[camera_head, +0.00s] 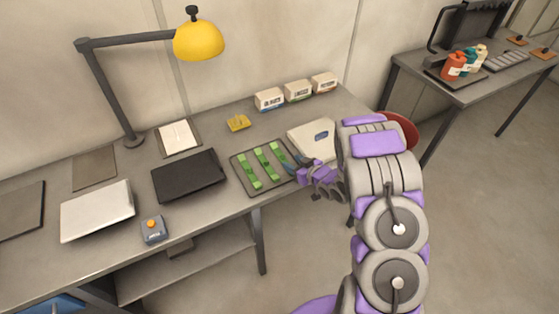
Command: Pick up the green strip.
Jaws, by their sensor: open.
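Several green strips lie side by side on a dark tray (261,188) on the desk. The left green strip (249,171), the middle green strip (265,163) and the right green strip (281,157) show clearly, with lighter patches on them. My gripper (306,176) is at the right edge of the tray, close to the lower end of the right strip. It is open and I see nothing between its fingers. The fingertips are small, and I cannot tell their height above the tray.
A black flat case (188,176) lies left of the tray. A white box (313,141) stands behind my gripper. A yellow item (238,123) and several small boxes (298,91) sit farther back. A yellow lamp (198,41) rises at the back left.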

